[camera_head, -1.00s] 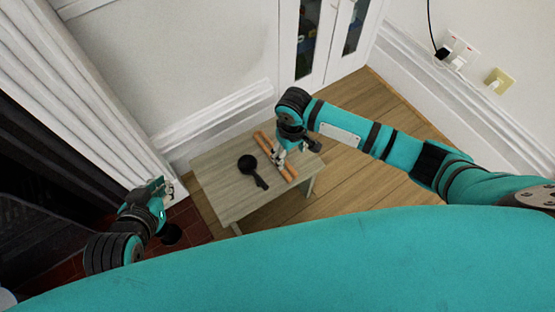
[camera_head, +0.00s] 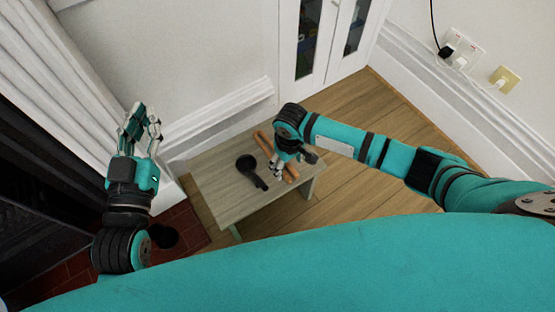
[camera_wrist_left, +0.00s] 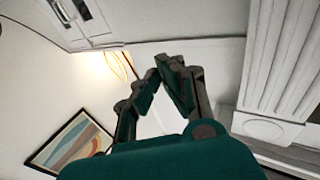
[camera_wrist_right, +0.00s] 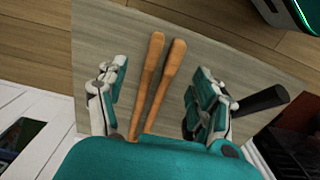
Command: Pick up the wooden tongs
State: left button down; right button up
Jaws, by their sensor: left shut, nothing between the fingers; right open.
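The wooden tongs (camera_wrist_right: 160,85) lie on the small table (camera_head: 228,206). In the right wrist view they show as two orange-brown arms in a narrow V, between the open fingers of my right gripper (camera_wrist_right: 157,105). In the head view the tongs (camera_head: 262,143) are partly hidden by my right gripper (camera_head: 277,172), which is low over them. I cannot tell whether the fingers touch them. My left gripper (camera_head: 142,118) is raised at the left by the wall, away from the table. In the left wrist view its fingertips (camera_wrist_left: 166,66) come together with nothing between them.
A black pan-like item with a handle (camera_head: 247,164) lies on the table beside the tongs; its handle (camera_wrist_right: 263,101) shows near my right gripper's finger. White wall and skirting stand behind the table. Wooden floor (camera_head: 375,110) is free to the right.

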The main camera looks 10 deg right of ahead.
notch_tip(320, 180, down, 3)
jog(key=shift+r+b, duration=0.2)
jog(key=shift+b, duration=0.3)
pick_arm(q)
notch_tip(320, 180, up, 6)
jog(key=s+t+h, duration=0.1)
jog(key=t, duration=0.2)
jog(key=shift+s+d+t, duration=0.2)
jog(key=shift+s+t, duration=0.1)
jog(key=shift+t, duration=0.1)
jog(key=shift+f, duration=0.1)
pick_arm(e)
jog(key=c, duration=1.3)
pick_arm(q)
jog(key=shift+w, duration=0.1)
pick_arm(e)
jog(key=shift+r, duration=0.15)
